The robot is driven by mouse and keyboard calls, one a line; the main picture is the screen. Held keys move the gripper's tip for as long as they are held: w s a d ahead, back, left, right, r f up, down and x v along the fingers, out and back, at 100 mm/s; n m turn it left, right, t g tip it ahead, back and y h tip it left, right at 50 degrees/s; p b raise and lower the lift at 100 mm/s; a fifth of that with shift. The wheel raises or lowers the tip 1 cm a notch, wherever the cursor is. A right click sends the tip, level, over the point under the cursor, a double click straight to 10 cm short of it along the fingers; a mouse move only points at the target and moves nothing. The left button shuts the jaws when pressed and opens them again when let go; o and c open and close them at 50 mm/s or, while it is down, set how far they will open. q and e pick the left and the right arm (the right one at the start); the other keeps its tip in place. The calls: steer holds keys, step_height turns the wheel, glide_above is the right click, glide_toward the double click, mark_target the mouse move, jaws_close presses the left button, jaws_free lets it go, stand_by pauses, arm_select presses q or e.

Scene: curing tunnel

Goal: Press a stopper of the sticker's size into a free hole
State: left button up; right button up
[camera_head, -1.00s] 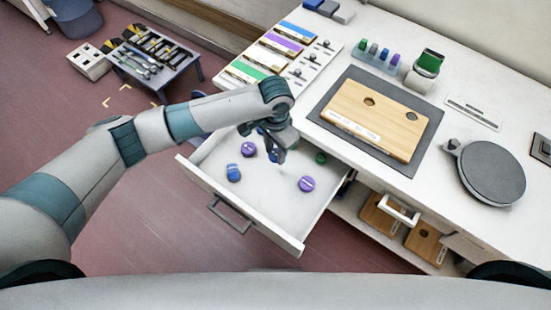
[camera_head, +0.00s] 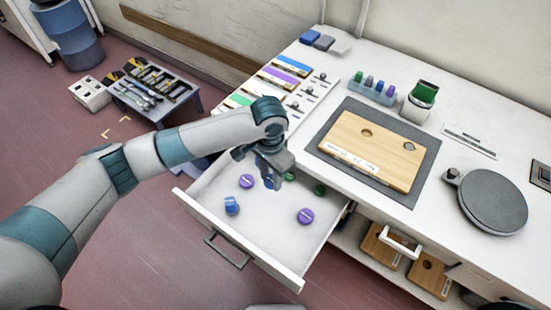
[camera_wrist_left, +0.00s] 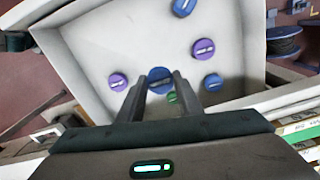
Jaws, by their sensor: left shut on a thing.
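My left gripper (camera_head: 270,184) is over the open drawer (camera_head: 283,262). In the left wrist view, its fingers are shut on a round blue stopper (camera_wrist_left: 160,74). Loose stoppers lie in the drawer: a purple one (camera_head: 246,181), a blue one (camera_head: 231,205), another purple one (camera_head: 305,216) and a green one (camera_head: 319,189). The wooden board (camera_head: 385,165) lies on a dark mat (camera_head: 425,160) on the worktop. It has a dark hole (camera_head: 366,132) near its back edge and another (camera_head: 408,146) at its right. Its white sticker (camera_head: 348,155) is too small to read.
A rack of coloured plugs (camera_head: 372,90) and a green-topped white container (camera_head: 420,100) stand behind the mat. A grey round plate (camera_head: 493,200) is at the right. Coloured label strips (camera_head: 280,80) lie at the left. More boards (camera_head: 385,245) sit on the shelf below.

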arm_select(q)
steer(key=s+a+r+n+b, duration=0.1)
steer(key=s+a+r+n, duration=0.2)
steer(key=a+r, duration=0.5)
steer(key=s+a+r+n+b, duration=0.1)
steer(key=s+a+r+n, duration=0.2)
steer(key=a+r+n, duration=0.3)
steer(key=a+r, duration=0.2)
steer(key=a, duration=0.3)
steer(key=shift+s+a, duration=0.25)
steer(key=shift+s, duration=0.05)
steer(key=shift+d+r, duration=0.1)
